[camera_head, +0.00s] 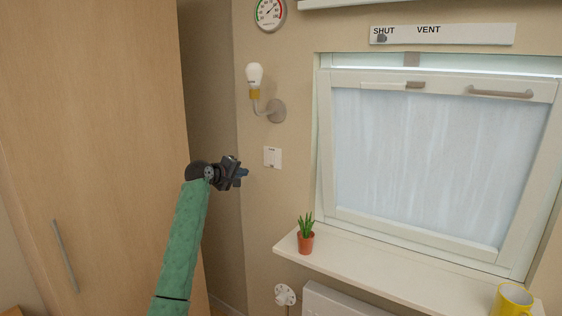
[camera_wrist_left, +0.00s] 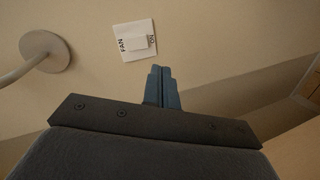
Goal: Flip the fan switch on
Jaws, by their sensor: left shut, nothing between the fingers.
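The fan switch (camera_head: 272,157) is a small white square plate on the beige wall, below the wall lamp and left of the window. In the left wrist view the switch plate (camera_wrist_left: 135,40) shows the words FAN and ON beside a white rocker; I cannot tell which way the rocker is set. My left gripper (camera_head: 244,173) is shut and empty, a little left of and below the switch in the head view. Its blue fingertips (camera_wrist_left: 162,70) appear just below the plate in the wrist view, apparently apart from it. My right gripper is not in view.
A wall lamp (camera_head: 255,77) sticks out above the switch; its round base (camera_wrist_left: 45,50) is at the wrist view's left. A window (camera_head: 430,150), a sill (camera_head: 400,257) with a potted plant (camera_head: 306,240) and a yellow mug (camera_head: 512,299) are right. A wooden cabinet (camera_head: 90,130) stands left.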

